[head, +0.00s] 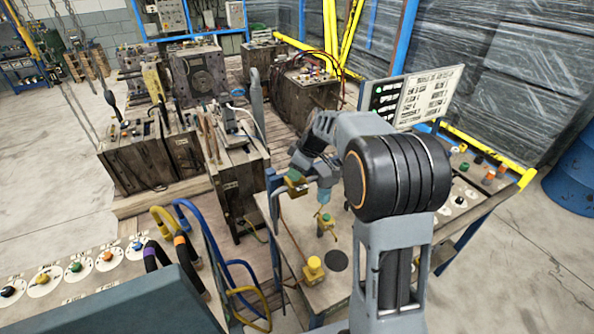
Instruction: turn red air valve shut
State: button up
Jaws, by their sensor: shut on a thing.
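A row of small brass-yellow air valves stands on the pale bench top (340,285) in front of me. The nearest valve (313,268) has a yellow knob, and the middle valve (325,222) has a blue cap above its body. At the far left end, my gripper (296,180) is shut at a brass valve body (294,185) with a grey curved pipe beside it. My gripper and wrist hide the top of that valve, so its colour and turn angle cannot be told. No red handle shows clearly.
A knob panel (90,295) with hoses is at lower left; another panel (458,215) is at right behind my arm. A sign board (412,97) stands behind the bench. Mould blocks (240,180) stand close on the left. Open floor (50,150) lies far left.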

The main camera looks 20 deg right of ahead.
jog(key=m+t+h+b, duration=0.1)
jog(key=m+b, duration=0.1)
jog(key=m, duration=0.1)
jog(key=shift+a+f+m+b, duration=0.1)
jog(key=shift+m+b, duration=0.25)
jog(key=shift+m, duration=0.05)
jog(key=m, duration=0.2)
jog(key=m+h+b, duration=0.1)
jog(key=m, duration=0.1)
jog(key=shift+s+m+t+h, duration=0.1)
jog(key=shift+m+t+h, duration=0.2)
jog(key=shift+t, duration=0.1)
jog(key=m+h, duration=0.1)
jog(key=m, duration=0.1)
jog(key=m+b, duration=0.1)
jog(key=m, duration=0.1)
jog(key=shift+a+m+h, duration=0.15)
jog(key=shift+m+h, duration=0.15)
jog(key=shift+h, duration=0.1)
jog(key=shift+m+g+h+b, duration=0.3)
jog(key=shift+m+h+b, duration=0.7)
jog(key=shift+m, duration=1.2)
jog(key=o, duration=0.9)
jog(key=shift+r, duration=0.25)
jog(key=v, duration=1.3)
jog(key=shift+r+b, duration=0.35)
jog(key=shift+b, duration=0.1)
